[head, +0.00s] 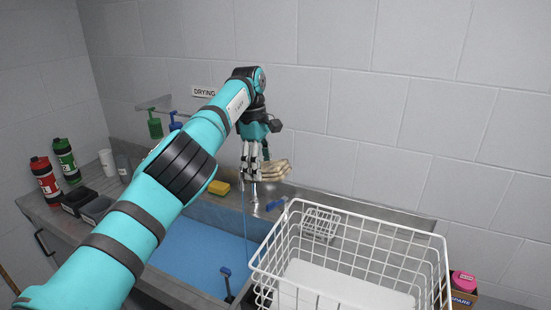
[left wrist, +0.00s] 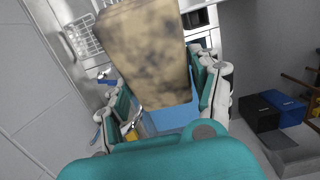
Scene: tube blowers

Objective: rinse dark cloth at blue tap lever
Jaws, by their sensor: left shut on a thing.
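My left gripper (head: 252,172) is shut on a cloth (head: 275,171) above the back edge of the sink. The cloth is tan with dark blotches rather than dark all over; it fills the upper middle of the left wrist view (left wrist: 145,50). A blue tap lever (head: 276,204) sits at the sink's back ledge, just below and right of the cloth, apart from it. It also shows in the left wrist view (left wrist: 106,77). A thin blue line, perhaps water, drops below the gripper into the sink (head: 205,250). My right gripper is out of view.
A white wire basket (head: 345,262) stands at the right front. A yellow sponge (head: 219,187) lies on the back ledge. Red (head: 45,180) and green (head: 66,160) bottles stand at left. The wall is close behind.

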